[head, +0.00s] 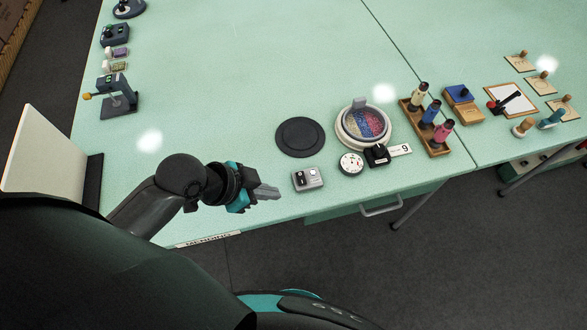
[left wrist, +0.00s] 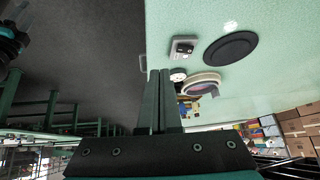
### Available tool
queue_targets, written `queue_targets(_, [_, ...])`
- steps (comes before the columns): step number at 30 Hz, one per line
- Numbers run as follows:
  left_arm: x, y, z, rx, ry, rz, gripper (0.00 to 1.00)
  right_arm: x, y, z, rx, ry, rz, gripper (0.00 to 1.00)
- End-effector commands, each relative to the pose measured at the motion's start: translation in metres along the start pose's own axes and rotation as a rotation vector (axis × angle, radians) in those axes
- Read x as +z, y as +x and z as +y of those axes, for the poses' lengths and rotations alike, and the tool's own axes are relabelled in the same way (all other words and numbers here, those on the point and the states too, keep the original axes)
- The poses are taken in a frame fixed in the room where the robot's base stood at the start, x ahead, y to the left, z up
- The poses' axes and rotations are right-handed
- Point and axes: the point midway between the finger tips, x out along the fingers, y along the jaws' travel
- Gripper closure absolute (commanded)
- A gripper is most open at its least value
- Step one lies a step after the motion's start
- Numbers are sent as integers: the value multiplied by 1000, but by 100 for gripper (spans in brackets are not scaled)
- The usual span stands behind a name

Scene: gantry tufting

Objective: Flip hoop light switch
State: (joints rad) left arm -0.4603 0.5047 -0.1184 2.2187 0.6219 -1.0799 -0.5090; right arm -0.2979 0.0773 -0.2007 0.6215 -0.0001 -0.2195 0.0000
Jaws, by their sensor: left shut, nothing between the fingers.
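A small grey switch box (head: 308,178) with dark and light parts on its top sits near the table's front edge. It also shows in the left wrist view (left wrist: 185,49). Its switch position is too small to tell. The round hoop (head: 341,135) has a pale rim, blue and red filling and a grey block at its back edge; it stands to the right of the box and shows in the left wrist view (left wrist: 204,79). My left gripper (head: 275,192) is shut and empty, just left of the box and apart from it. Its closed fingers show in the left wrist view (left wrist: 162,92).
A black disc (head: 300,137) lies behind the box. A white dial (head: 351,163) and a black knob box (head: 377,155) stand right of it, before the hoop. A wooden rack (head: 431,139) holds coloured spools. The table's middle (head: 230,80) is clear.

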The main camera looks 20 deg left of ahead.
Motion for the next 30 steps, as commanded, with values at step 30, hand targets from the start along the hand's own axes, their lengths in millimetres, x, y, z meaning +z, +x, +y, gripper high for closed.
queue_targets(30, [-18, 2, -59, -9, 198, 194, 100, 4, 1, 2, 2, 0, -6, 50])
